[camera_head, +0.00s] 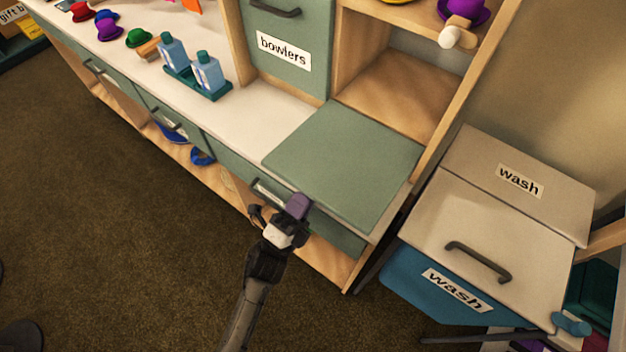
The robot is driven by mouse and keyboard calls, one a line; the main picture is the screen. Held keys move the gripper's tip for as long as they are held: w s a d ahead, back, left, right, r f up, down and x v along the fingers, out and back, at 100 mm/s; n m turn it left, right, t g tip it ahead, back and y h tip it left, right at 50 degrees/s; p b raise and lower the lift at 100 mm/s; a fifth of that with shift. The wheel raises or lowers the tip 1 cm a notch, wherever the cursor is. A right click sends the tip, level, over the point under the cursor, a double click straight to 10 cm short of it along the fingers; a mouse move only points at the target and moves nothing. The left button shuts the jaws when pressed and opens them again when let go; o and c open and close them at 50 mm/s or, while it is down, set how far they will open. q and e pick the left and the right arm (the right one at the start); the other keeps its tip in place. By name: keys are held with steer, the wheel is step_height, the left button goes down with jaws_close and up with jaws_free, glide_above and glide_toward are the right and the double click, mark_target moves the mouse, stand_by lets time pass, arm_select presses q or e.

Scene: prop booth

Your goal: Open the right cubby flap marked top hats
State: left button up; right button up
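The right cubby's green flap (345,165) lies folded down, roughly flat over the white counter, with its plain inner side up. Its top hats label does not show. The cubby opening (400,95) behind it is uncovered, showing a bare wooden floor. My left gripper (297,207), with a purple tip, is at the flap's near left edge, above the front of the drawers. I cannot tell whether it touches the flap or whether its fingers are apart. My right gripper is out of view.
Left of the opening is a shut flap marked bowlers (284,50). Blue bottles in a green tray (197,84) and small coloured hats (108,29) stand on the counter. A bin marked wash (490,225) stands close on the right. Brown floor lies open at front left.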

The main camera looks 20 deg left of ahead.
arm_select(q)
steer(key=v, duration=0.8)
steer(key=shift+s, duration=0.15)
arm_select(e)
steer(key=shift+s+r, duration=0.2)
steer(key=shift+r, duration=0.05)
arm_select(q)
steer(key=shift+f, duration=0.15)
